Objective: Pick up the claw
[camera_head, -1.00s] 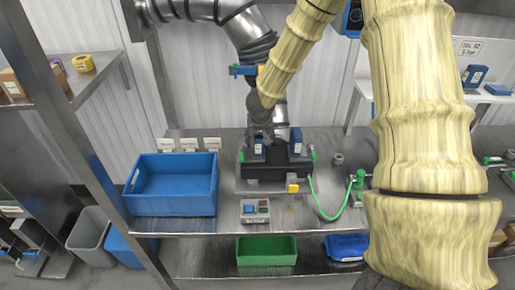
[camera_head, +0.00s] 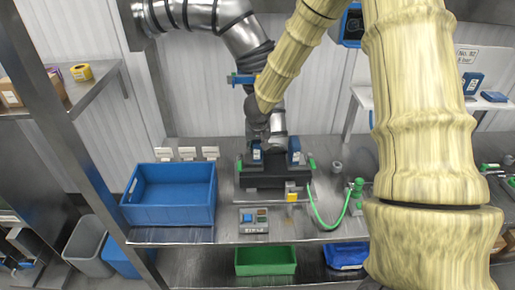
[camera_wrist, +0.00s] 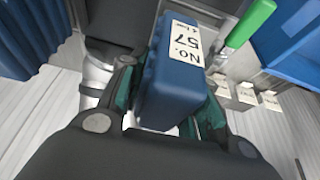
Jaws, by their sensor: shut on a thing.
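My gripper (camera_wrist: 165,95) is shut on a blue block (camera_wrist: 172,75) with a white label reading "No. 57" in the wrist view. One dark finger with a teal inner side lies along each side of the block. In the head view, two blue labelled blocks show at the black unit (camera_head: 276,181) on the bench; the left one (camera_head: 256,154) is below my wrist. Whether this blue block is part of the claw, I cannot tell.
A blue bin (camera_head: 168,214) stands on the bench at left, with white cards (camera_head: 187,153) behind it. A jointed grey arm (camera_head: 245,38) passes close behind my forearm. A green hose (camera_head: 333,225) and small device (camera_head: 254,221) lie near the black unit. A green tray (camera_head: 265,261) is below.

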